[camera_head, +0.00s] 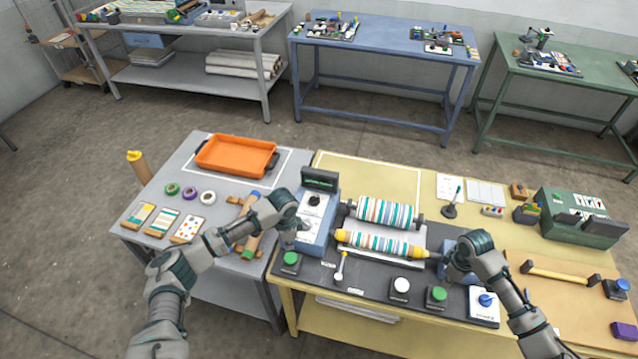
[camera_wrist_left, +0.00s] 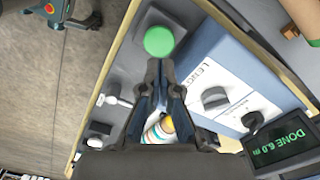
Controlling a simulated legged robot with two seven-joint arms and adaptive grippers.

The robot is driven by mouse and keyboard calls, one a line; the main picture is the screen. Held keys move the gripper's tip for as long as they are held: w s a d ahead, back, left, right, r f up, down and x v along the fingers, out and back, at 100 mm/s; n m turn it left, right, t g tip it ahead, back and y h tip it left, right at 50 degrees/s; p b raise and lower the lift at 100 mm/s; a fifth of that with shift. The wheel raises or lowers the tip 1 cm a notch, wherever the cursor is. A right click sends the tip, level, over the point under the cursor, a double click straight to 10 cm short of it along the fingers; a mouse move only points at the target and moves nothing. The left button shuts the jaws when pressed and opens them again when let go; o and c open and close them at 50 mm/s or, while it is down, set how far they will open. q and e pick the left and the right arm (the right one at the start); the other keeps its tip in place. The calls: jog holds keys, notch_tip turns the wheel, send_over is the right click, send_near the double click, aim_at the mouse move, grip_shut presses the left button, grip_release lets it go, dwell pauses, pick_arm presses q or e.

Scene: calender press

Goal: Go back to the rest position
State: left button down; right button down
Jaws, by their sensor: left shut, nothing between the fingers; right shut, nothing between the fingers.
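My left gripper (camera_head: 291,243) is shut and empty, hovering by the left end of the calender press, just behind the left green button (camera_head: 291,259). In the left wrist view its closed fingertips (camera_wrist_left: 163,68) appear just below the green button (camera_wrist_left: 159,41); I cannot tell whether they touch it. My right gripper (camera_head: 449,277) is shut and empty, low at the right end of the press beside a blue-grey block. The press has two striped rollers; the rear one (camera_head: 384,213) and the front one (camera_head: 382,244) lie side by side. The display (camera_wrist_left: 278,147) reads "DONE 6.0 m".
An orange tray (camera_head: 236,155) and several tape rolls and sample cards sit on the grey table. Floor behind is clear.

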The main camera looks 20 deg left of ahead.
jog(key=shift+a, duration=0.1)
dwell(0.4)
